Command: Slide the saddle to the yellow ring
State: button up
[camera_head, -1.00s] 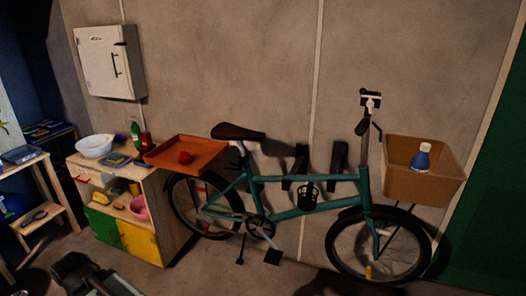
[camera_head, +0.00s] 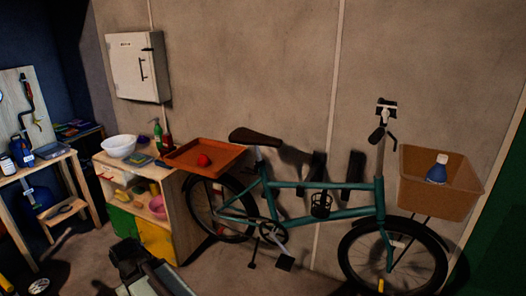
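The dark brown saddle (camera_head: 255,137) sits on top of the pale seat post (camera_head: 260,158) of a teal bicycle (camera_head: 325,198), which stands along the wall. I cannot make out a yellow ring on the post at this size. A small yellow piece (camera_head: 381,286) shows low at the front wheel; I cannot tell what it is. My gripper (camera_head: 127,254), dark at the end of my grey arm, is at the bottom left, in front of the low cabinet and well apart from the saddle. Its fingers are too dark to read.
An orange tray (camera_head: 222,148) with a red object (camera_head: 204,160) lies on the cabinet (camera_head: 172,213), close to the saddle's left. A brown basket (camera_head: 417,200) holding a blue bottle (camera_head: 437,174) is at the bicycle's front. A workbench (camera_head: 38,160) stands left.

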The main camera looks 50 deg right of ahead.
aim_at(241, 136)
jog(key=z, duration=0.05)
jog(key=i, duration=1)
